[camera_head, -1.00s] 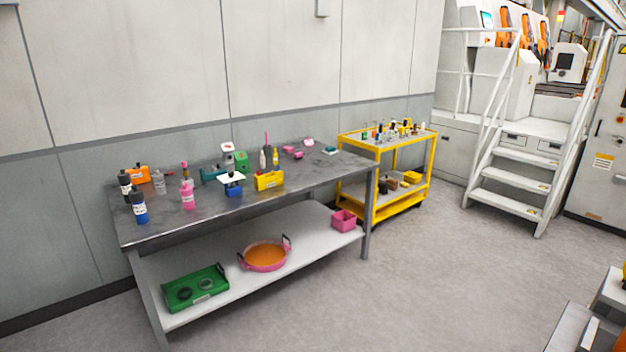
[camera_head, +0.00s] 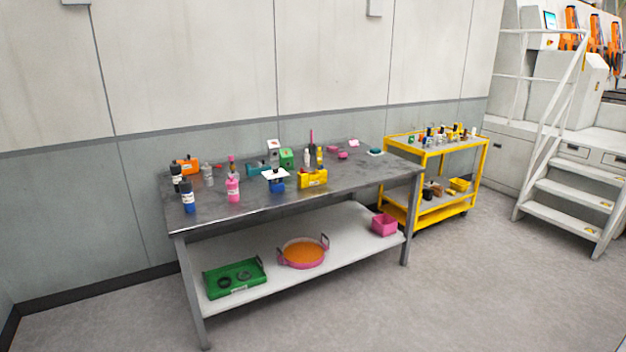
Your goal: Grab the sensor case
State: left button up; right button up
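Several small cases and boxes stand on the grey metal workbench (camera_head: 350,186); at this distance I cannot tell which one is the sensor case. An orange case (camera_head: 187,165) is at the back left of the top. A teal box (camera_head: 257,167) and a green box (camera_head: 287,158) are at the back middle. A yellow box (camera_head: 313,178) is near the front middle, beside a blue item (camera_head: 277,184) with a white top. Small pink items (camera_head: 333,150) lie toward the back right. Neither of my grippers is in view.
Bottles, including a pink one (camera_head: 233,189) and a blue one (camera_head: 188,199), stand on the bench's left. The lower shelf holds a green tray (camera_head: 235,291), a pink pan (camera_head: 303,263) and a pink bin (camera_head: 384,224). A yellow cart (camera_head: 413,213) and white stairs (camera_head: 575,195) are right. Floor in front is clear.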

aim_at(308, 179)
jog(key=i, duration=0.85)
jog(key=i+u, duration=0.1)
jog(key=i, duration=0.75)
jog(key=i+u, duration=0.1)
jog(key=i, duration=0.75)
jog(key=i+l, duration=0.15)
jog(key=i, duration=0.7)
jog(key=i+l+u, duration=0.1)
jog(key=i, duration=0.75)
